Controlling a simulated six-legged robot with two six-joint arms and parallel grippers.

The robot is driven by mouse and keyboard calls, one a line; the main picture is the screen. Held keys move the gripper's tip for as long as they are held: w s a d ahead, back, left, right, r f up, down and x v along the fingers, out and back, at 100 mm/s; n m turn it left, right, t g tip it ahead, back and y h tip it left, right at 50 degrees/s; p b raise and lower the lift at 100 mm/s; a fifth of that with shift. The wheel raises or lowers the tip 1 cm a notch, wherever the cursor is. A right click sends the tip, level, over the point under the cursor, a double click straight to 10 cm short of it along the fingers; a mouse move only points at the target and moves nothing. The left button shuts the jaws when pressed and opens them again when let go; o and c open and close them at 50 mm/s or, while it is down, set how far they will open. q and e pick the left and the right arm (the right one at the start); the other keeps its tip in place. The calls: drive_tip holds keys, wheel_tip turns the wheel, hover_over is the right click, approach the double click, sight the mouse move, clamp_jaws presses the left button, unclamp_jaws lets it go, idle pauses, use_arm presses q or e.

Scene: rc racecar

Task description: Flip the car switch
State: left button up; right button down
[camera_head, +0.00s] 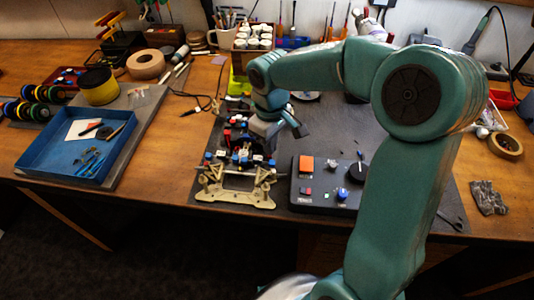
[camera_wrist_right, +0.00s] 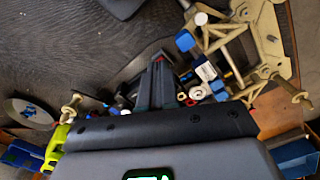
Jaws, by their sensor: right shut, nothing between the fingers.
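The car (camera_head: 236,196) is an open chassis on the dark mat, with a beige frame end toward the front edge and red, blue and black parts behind it. My right gripper (camera_head: 301,131) is shut and empty above the car's rear right part. In the right wrist view the shut fingers (camera_wrist_right: 158,62) reach over the mat beside the car's parts, and the beige frame (camera_wrist_right: 265,40) is at upper right. I cannot pick out the switch for certain among the small parts. Whether the fingers touch anything is unclear. My left gripper is out of view.
A black control box (camera_head: 309,200) with orange and blue parts stands right of the car. A blue tray (camera_head: 45,158) with small tools lies at the left. Cups, paint pots (camera_head: 254,37) and tools line the back. Some mat right of the gripper is bare.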

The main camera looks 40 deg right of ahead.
drive_tip(key=shift+f+b, duration=0.65)
drive_tip(key=shift+f, duration=0.2)
drive_tip(key=shift+r, duration=0.1)
drive_tip(key=shift+r+p, duration=0.5)
drive_tip(key=shift+p, duration=0.1)
wheel_tip(320, 180, up, 6)
drive_tip(key=p, duration=0.4)
drive_tip(key=shift+p, duration=0.4)
drive_tip(key=shift+f, duration=0.1)
drive_tip(key=shift+s+a, duration=0.1)
